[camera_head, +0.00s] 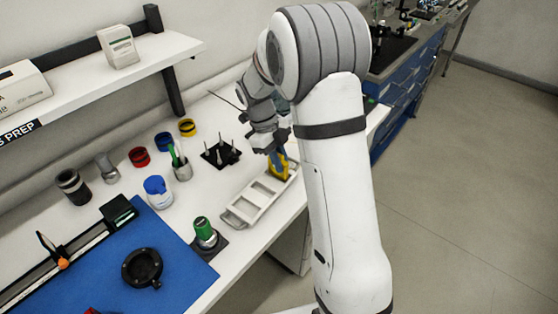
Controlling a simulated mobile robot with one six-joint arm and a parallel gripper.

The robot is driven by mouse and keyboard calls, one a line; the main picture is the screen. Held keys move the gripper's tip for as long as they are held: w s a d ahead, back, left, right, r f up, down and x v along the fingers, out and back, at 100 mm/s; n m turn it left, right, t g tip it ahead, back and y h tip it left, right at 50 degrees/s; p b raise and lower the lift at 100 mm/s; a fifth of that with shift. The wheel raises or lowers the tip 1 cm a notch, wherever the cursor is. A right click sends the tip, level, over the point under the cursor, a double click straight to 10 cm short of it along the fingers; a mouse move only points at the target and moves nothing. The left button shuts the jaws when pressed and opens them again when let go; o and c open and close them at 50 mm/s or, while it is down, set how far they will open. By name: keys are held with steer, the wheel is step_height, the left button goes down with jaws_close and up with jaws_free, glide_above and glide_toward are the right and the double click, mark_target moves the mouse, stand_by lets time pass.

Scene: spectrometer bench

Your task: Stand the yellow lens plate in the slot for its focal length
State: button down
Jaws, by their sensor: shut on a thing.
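The yellow lens plate (277,170) stands roughly upright at the far end of the white slotted rack (231,218). My gripper (278,153) is shut on its upper part from above. The plate's lower end is at the rack's far compartment, but I cannot tell whether it is seated in it or just above it. Two other compartments of the rack look empty. Any focal length marks are too small to read. My arm hides part of the area to the right of the rack.
A black base with upright pins (221,155) stands left of the rack's far end. A green-topped object (204,230) stands near its close end. A green-handled tool in a cup (180,164), a blue-and-white jar (158,192) and a blue mat (110,268) lie further left.

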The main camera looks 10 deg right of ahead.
steer(key=shift+f, duration=0.3)
steer(key=shift+f, duration=0.1)
steer(key=c, duration=1.4)
jaws_free()
